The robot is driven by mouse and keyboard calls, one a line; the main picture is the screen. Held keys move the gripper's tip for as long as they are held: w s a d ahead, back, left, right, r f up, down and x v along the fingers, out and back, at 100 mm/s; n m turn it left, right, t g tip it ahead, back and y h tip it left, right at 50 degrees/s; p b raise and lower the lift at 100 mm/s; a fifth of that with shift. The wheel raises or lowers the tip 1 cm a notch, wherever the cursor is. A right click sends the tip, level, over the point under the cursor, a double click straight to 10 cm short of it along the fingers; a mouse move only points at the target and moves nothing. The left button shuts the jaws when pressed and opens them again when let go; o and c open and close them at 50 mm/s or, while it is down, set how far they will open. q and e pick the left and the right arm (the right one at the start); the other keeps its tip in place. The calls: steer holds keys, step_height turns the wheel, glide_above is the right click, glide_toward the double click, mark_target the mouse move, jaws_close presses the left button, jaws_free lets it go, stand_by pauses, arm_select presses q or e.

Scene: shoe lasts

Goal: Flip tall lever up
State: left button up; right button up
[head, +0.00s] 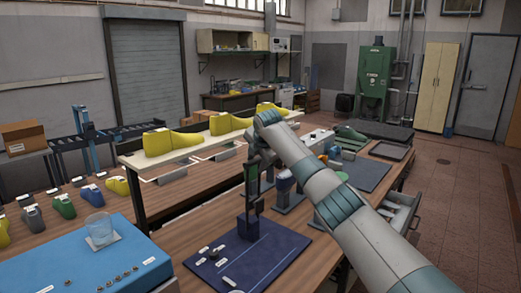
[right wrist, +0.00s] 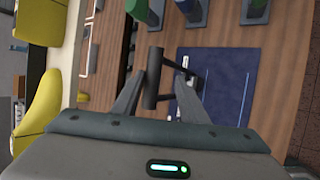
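The fingers are apart, with a clear gap between the handle and the right-hand finger. In the head view my right gripper (head: 253,162) is at the top of the lever, partly hidden by my arm. My left gripper is not in view.
The navy mat (head: 229,270) lies on the wooden table. A blue box (head: 60,268) with a glass stands at front left. A raised shelf (head: 140,158) with yellow shoe lasts runs close behind the lever. Other stands (head: 287,197) are just right of it.

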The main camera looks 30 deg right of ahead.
steer(key=b+v, duration=0.4)
steer(key=v, duration=0.7)
steer(key=shift+s+a+r, duration=0.25)
steer(key=shift+s+a, duration=0.05)
steer(key=shift+f, duration=0.15)
